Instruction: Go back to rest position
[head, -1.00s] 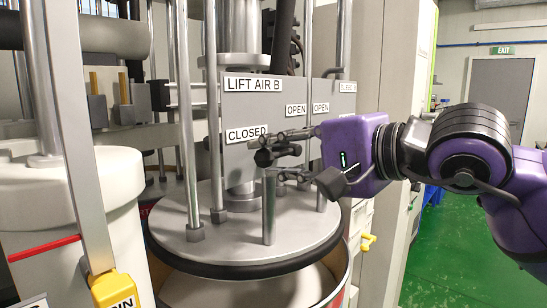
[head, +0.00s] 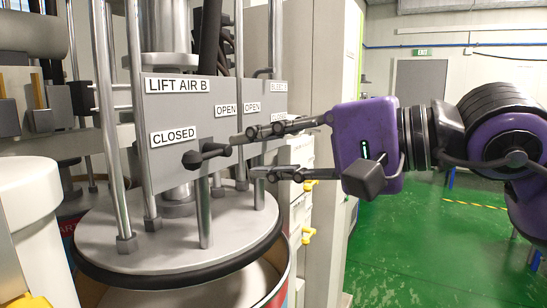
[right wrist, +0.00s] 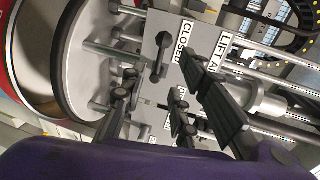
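The LIFT AIR B panel (head: 165,110) carries a black lever (head: 205,155) whose knob end points left, just below the CLOSED label (head: 174,136). The lever and the CLOSED label also show in the right wrist view, the lever (right wrist: 158,55) at upper centre. My right gripper (head: 252,155) is open, with its two dark fingers spread one above the other. It is just right of the lever in the head view, with nothing seen between the fingers. Whether the upper fingertip is clear of the lever's right end is hard to tell. My left gripper is not in view.
A round metal plate (head: 110,240) with upright rods sits over an open drum (head: 283,290) below the panel. A pale cabinet (head: 315,90) with yellow handles stands behind my right gripper. Open green floor (head: 430,250) lies to the right.

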